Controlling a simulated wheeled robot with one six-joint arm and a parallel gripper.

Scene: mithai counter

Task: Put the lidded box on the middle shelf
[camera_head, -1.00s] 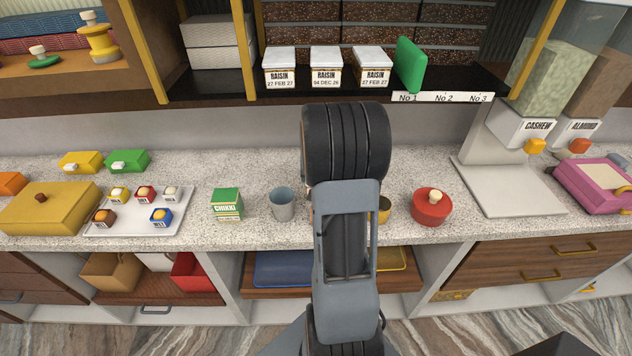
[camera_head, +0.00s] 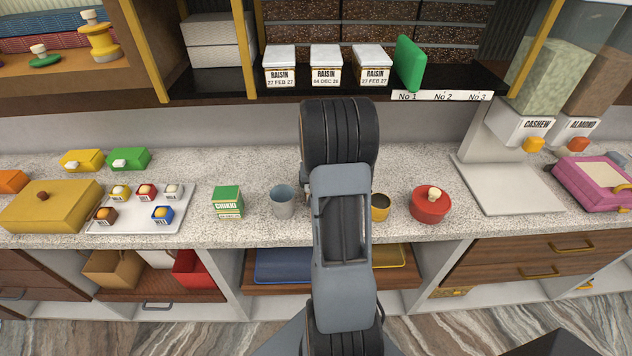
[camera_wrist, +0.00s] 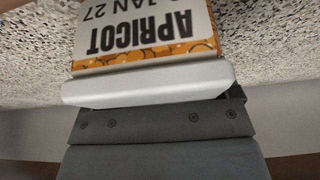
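A box (camera_wrist: 145,33) with a white lid (camera_wrist: 145,85) fills the upper part of the wrist view. Its label reads APRICOT and appears upside down, with an orange patterned band. The lid lies close against the dark body of my gripper (camera_wrist: 160,120). The fingertips are hidden, so I cannot tell whether they close on the box. In the head view my arm hides the gripper and this box. The dark shelf (camera_head: 215,84) above the counter bears three white-lidded RAISIN boxes (camera_head: 326,72) in a row, with a green upright piece (camera_head: 409,64) to their right.
The speckled counter (camera_head: 255,165) holds a chikki box (camera_head: 228,202), a grey cup (camera_head: 282,201), a yellow cup (camera_head: 380,207) and a red lidded pot (camera_head: 431,204). A sweets tray (camera_head: 135,225) is at left, a cashew dispenser (camera_head: 520,130) at right. White boxes (camera_head: 218,42) sit at the shelf's left.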

